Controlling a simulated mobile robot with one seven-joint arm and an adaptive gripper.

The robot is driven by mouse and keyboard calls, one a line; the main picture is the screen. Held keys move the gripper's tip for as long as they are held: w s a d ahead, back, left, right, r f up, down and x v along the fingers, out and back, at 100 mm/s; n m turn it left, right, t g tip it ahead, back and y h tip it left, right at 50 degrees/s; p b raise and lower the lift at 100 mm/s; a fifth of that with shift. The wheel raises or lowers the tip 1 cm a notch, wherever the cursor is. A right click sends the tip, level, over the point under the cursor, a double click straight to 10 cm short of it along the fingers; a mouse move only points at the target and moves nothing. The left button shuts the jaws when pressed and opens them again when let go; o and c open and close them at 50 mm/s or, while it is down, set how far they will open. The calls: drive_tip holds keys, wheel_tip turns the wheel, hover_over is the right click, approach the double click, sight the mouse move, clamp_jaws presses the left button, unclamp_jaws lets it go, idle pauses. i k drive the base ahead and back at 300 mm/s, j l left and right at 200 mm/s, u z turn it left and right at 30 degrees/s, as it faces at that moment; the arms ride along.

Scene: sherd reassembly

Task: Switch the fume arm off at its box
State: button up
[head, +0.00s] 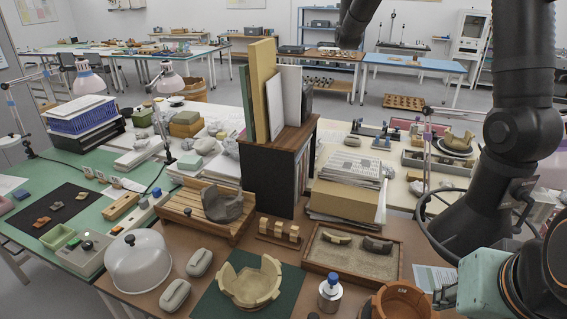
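A large black jointed arm with a flared hood (470,222) and a ring at its mouth hangs over the right of the benches; it looks like the fume arm. A low grey-green box (86,258) with a small green light and a dark knob on top stands at the left on the green bench; it may be the fume arm's box, but I read no label. My gripper (446,297) is at the lower right edge beside my teal wrist part, far from that box. Its fingers are mostly out of frame or dark, so their opening does not show.
A clear dome (138,262) stands right of the box. A pale bowl of sherds (250,283), a sand tray (310,262) and a blue-capped bottle (330,292) lie between it and my gripper. A tall book cabinet (272,165) rises in the middle.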

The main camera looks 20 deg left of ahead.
sight(76, 240)
drive_tip(key=u, duration=2.4)
drive_tip(key=i+j+z, duration=0.35)
drive_tip(key=i+j, duration=0.65)
drive_tip(key=i, duration=0.25)
drive_tip(key=i+j+z, duration=0.3)
drive_tip(key=i+j, duration=0.85)
drive_tip(key=j, duration=0.2)
drive_tip(key=k+l+z, duration=0.15)
drive_tip(key=k+l, duration=0.25)
